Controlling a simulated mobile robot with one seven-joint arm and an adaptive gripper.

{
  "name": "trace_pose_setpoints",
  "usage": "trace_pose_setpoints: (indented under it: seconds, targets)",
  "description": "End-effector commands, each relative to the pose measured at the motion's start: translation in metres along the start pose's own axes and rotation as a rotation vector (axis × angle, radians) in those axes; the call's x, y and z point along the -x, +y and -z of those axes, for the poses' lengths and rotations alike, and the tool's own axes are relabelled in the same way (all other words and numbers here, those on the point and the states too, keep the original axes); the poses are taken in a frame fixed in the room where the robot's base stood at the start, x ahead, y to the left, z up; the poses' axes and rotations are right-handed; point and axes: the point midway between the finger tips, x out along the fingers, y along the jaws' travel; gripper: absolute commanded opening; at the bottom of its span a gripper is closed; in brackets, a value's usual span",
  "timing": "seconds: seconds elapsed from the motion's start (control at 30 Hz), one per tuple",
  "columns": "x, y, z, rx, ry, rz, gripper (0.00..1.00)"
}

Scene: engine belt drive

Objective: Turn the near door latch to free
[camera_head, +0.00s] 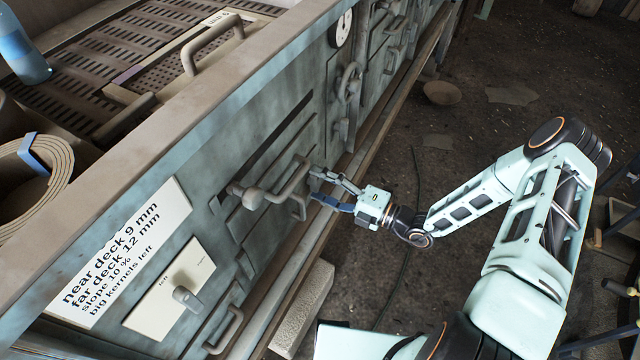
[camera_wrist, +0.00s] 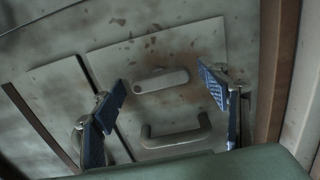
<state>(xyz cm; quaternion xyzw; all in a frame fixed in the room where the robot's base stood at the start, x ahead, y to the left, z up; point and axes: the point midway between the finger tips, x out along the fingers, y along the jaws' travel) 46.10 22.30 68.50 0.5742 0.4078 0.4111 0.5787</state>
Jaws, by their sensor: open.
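A grey door latch (camera_head: 252,198) sits on a worn teal-grey door panel on the machine's side. In the wrist view a latch (camera_wrist: 160,80), a short rounded bar, lies roughly crosswise on a stained door panel, above a U-shaped pull handle (camera_wrist: 176,138). My gripper (camera_head: 317,184) is just right of the door's handle parts in the head view. In the wrist view my gripper (camera_wrist: 163,85) has its blue-padded fingers wide apart, one on each side of the latch. No contact with the latch shows, and nothing is held.
A lever (camera_head: 187,298) on a pale label plate and a text sign (camera_head: 125,250) are on the same side, nearer. Another door with a latch (camera_head: 350,84) and a gauge (camera_head: 341,28) are farther along. A ledge (camera_head: 345,190) runs below the doors. The floor (camera_head: 400,150) has open room.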

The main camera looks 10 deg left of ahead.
Motion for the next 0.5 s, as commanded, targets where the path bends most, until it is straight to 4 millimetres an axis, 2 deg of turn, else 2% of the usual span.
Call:
trace_pose_setpoints:
  seconds: [0.17,0.27,0.5]
  targets:
    - [0.004,0.0,-0.001,0.0,-0.001,0.001,0.68]
    - [0.015,0.0,-0.001,0.001,-0.002,0.001,0.68]
    - [0.065,0.0,-0.001,0.0,-0.004,0.002,0.68]
